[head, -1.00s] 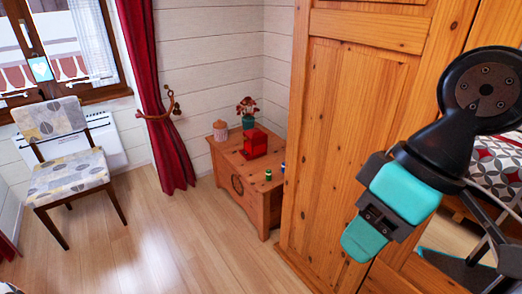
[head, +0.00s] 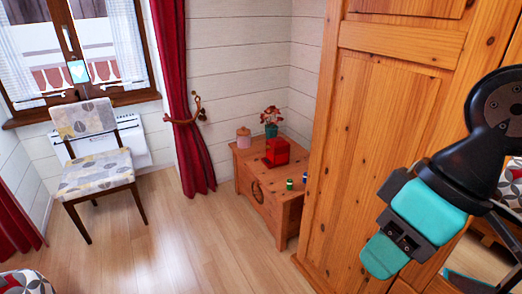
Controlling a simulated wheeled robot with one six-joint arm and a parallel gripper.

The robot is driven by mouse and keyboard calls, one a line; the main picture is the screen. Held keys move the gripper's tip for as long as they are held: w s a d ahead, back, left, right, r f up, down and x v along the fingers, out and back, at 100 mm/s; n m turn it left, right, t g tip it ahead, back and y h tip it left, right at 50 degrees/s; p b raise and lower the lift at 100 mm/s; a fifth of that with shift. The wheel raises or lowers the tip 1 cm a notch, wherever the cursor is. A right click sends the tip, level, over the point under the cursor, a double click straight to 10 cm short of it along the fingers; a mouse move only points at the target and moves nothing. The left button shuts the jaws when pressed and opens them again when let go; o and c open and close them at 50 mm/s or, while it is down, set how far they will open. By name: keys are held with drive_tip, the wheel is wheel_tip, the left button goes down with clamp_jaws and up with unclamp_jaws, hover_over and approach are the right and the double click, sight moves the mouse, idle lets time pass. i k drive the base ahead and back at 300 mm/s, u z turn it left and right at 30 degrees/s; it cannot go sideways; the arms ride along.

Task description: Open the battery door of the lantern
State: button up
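A red lantern (head: 277,153), small at this distance, stands on top of a wooden chest (head: 246,175) by the far wall. Its battery door cannot be made out. Two small cylinders, one green (head: 290,184) and one blue (head: 305,178), stand near the chest's front right edge; they look like batteries. My gripper (head: 383,257), with teal parts, hangs at the right in front of the wardrobe, far from the chest. Its fingers are seen from an angle that hides any gap. I see nothing held in it.
A large wooden wardrobe (head: 385,130) fills the right side, close to my arm. A pink jar (head: 243,138) and a potted plant (head: 271,122) stand behind the lantern. A patterned chair (head: 95,170) is at left. The wood floor (head: 190,235) between is clear.

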sight(276, 143)
drive_tip(key=u, duration=1.2)
drive_tip(key=i, duration=3.95)
drive_tip(key=z, duration=3.55)
